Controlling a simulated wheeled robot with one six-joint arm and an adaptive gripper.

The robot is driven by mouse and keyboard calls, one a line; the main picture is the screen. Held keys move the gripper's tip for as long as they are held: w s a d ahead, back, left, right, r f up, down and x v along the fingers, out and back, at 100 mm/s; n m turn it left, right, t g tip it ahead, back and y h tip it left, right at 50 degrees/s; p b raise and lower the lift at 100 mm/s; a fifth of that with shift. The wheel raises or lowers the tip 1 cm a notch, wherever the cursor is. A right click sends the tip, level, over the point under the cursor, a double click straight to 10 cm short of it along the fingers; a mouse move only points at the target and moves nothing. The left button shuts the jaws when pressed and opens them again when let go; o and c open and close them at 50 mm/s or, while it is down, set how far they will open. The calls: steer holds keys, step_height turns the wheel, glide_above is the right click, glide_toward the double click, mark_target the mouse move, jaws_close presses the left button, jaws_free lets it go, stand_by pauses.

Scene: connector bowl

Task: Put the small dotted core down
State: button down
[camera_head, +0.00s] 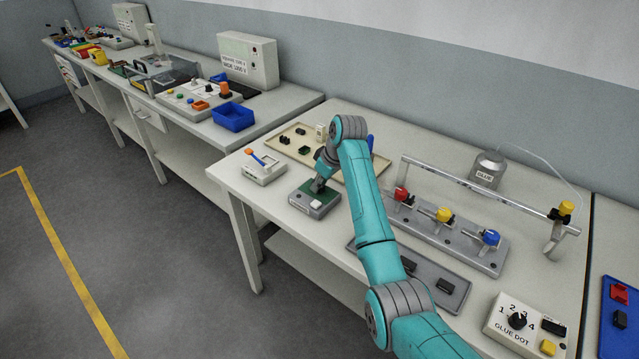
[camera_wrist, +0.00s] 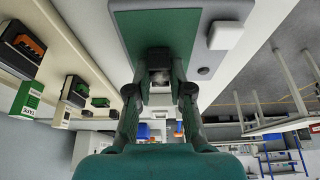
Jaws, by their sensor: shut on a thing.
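My gripper (camera_head: 319,186) reaches down over a grey device with a green top plate (camera_head: 328,194) near the front left of the table. In the wrist view, my gripper (camera_wrist: 160,80) is shut on a small grey and dark piece, the small dotted core (camera_wrist: 160,72). The piece is at the green plate (camera_wrist: 160,22); I cannot tell whether it touches it. The fingers hide its sides, and no dots can be made out. In the head view my gripper hides the core.
A beige tray (camera_head: 282,153) with several small connectors lies behind the device. A white unit with an orange-tipped lever (camera_head: 263,170) stands to its left. A grey fixture with red, yellow and blue knobs (camera_head: 455,238) and a dark grey tray (camera_head: 425,272) are to the right.

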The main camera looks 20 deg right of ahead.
steer(key=shift+f, duration=0.1)
steer(key=c, duration=1.1)
jaws_free()
steer(key=shift+o, duration=0.2)
steer(key=v, duration=1.2)
steer(key=shift+r, duration=0.2)
steer(key=shift+w, duration=0.1)
